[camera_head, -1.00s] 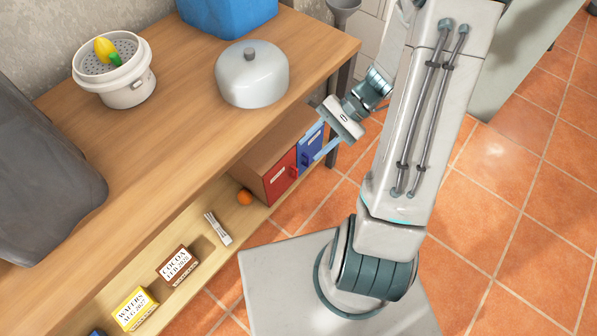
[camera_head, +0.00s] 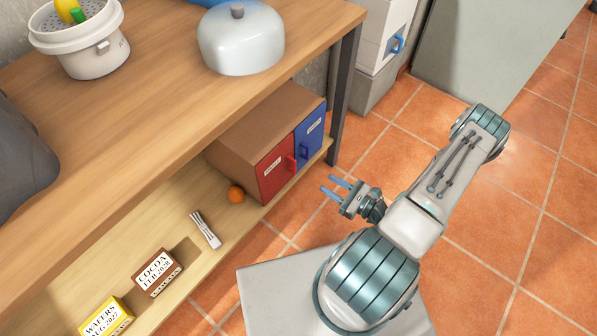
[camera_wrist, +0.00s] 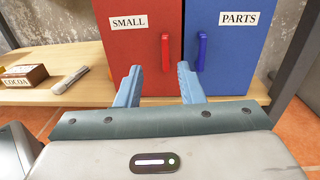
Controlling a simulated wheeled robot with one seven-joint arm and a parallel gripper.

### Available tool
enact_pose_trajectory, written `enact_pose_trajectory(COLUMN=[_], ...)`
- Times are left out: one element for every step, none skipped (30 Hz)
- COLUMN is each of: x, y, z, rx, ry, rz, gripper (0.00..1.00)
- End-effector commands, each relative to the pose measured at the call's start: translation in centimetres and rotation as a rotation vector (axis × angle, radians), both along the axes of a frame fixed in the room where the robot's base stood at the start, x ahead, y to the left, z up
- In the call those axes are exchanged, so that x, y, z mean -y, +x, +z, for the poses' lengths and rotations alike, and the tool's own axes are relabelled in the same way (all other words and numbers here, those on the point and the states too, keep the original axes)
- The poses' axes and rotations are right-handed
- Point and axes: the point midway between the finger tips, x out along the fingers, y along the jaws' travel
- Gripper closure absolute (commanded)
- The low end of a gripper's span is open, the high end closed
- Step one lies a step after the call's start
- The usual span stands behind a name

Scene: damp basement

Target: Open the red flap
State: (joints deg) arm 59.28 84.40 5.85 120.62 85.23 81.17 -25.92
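The red flap (camera_head: 277,171) is the left front of a brown box (camera_head: 245,130) on the lower shelf. It carries a "SMALL" label and a red handle (camera_head: 291,163), and it looks shut. In the wrist view the red flap (camera_wrist: 137,50) is at upper centre-left, with its handle (camera_wrist: 165,52) near its right edge. The blue flap (camera_head: 309,130), labelled "PARTS", is beside it, also shut. My gripper (camera_head: 332,188) is open and empty, in front of the box and apart from it. In the wrist view its two blue fingers (camera_wrist: 158,85) point towards the flaps, below the handles.
An orange fruit (camera_head: 236,194), a pale bundle (camera_head: 205,230), a cocoa box (camera_head: 157,271) and a wafers box (camera_head: 107,317) lie on the lower shelf. A table leg (camera_head: 345,95) stands right of the box. The tiled floor (camera_head: 300,215) before the flaps is clear.

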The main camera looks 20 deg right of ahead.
Motion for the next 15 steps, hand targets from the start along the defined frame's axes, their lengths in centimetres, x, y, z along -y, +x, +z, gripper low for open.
enact_pose_trajectory(x=[0.1,0.1,0.1,0.1,0.1,-0.1,-0.3,-0.5,-0.8,-1.1,-1.5,-1.9,-2.3,-2.7,-3.3], y=[-0.1,-0.2,-0.2,-0.1,0.0,0.2,0.4,0.7,1.2,1.6,2.0,2.7,3.2,3.7,4.4], z=[-1.1,-1.4,-1.6,-1.8,-1.9,-1.9,-1.9,-1.9,-1.9,-1.9,-1.9,-2.0,-2.0,-2.0,-2.0], rx=[-0.006,-0.009,-0.012,-0.014,-0.014,-0.014,-0.014,-0.013,-0.014,-0.014,-0.014,-0.013,-0.013,-0.012,-0.013], ry=[0.014,0.018,0.023,0.026,0.027,0.028,0.027,0.028,0.027,0.027,0.027,0.026,0.026,0.027,0.026], rz=[-0.028,-0.038,-0.049,-0.054,-0.058,-0.06,-0.06,-0.06,-0.059,-0.057,-0.056,-0.056,-0.056,-0.056,-0.055], gripper=[0.65,0.65,0.65,0.65,0.65,0.65,0.65,0.65,0.65,0.65,0.65,0.65,0.65,0.65,0.65])
